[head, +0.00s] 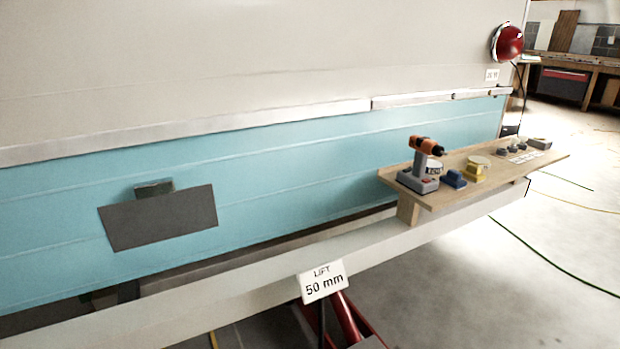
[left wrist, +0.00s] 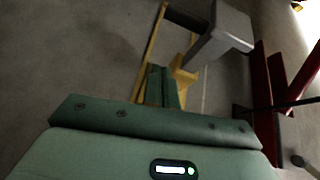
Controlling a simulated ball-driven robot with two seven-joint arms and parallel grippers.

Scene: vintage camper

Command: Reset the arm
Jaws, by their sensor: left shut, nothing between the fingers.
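My left gripper (left wrist: 162,72) shows in the left wrist view, with its green body and display at the bottom and its two green fingers together above it. It is shut and empty, with grey floor beyond it. A yellow frame and a grey block (left wrist: 226,28) show close to the fingers; I cannot tell whether they touch. Neither gripper shows in the head view, and my right gripper is in no view.
A camper wall (head: 290,165), cream above and light blue below, fills much of the head view. A dark grey plate (head: 157,218) is on it. A wooden shelf (head: 520,165) at right holds an orange drill (head: 424,146) and small blocks. A "LIFT 50 mm" sign (head: 323,281) stands below.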

